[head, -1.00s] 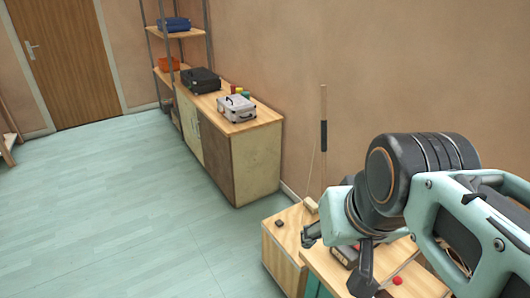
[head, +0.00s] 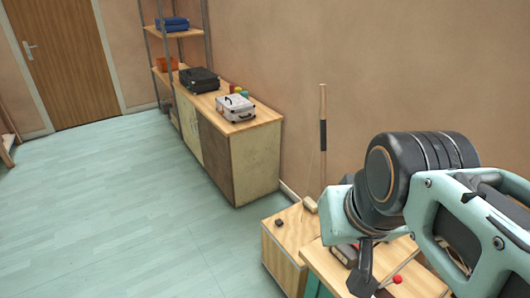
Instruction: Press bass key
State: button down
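A wooden box (head: 283,262) stands at the lower middle, with a small dark block (head: 279,222) on its top. An upright stick (head: 323,140) with a dark grip and a thin string rises behind it. I cannot tell for sure which part is the bass key. My gripper (head: 364,268) hangs at the lower right under my large dark wrist. One dark finger-like part shows, over a second wooden box top (head: 425,283); the rest is hidden behind my arm. I see nothing held. Contact with anything below cannot be made out.
A red knob (head: 397,280) and a dark grey item (head: 344,252) sit on the nearer box. A pale wooden block (head: 310,205) lies by the stick. A cabinet (head: 255,162) with a silver case (head: 236,107) and black case (head: 199,80) stands farther back. The floor at left is clear.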

aim_at(279, 223)
jog(key=z, duration=0.55)
jog(key=i+j+z, duration=0.4)
jog(key=j+z, duration=0.15)
jog(key=i+j+z, duration=0.1)
jog(key=j, duration=0.25)
jog(key=i+j, duration=0.15)
jog(key=j, duration=0.2)
jog(key=i+j+z, duration=0.15)
jog(key=j, duration=0.25)
jog(key=i+j+z, duration=0.1)
jog(key=j, duration=0.25)
jog(key=i+j, duration=0.1)
jog(key=j, duration=0.35)
jog(key=i+j, duration=0.15)
jog(key=j, duration=0.25)
jog(key=i+j, duration=0.1)
jog(key=j, duration=0.35)
jog(key=i+j, duration=0.1)
jog(key=j, duration=0.35)
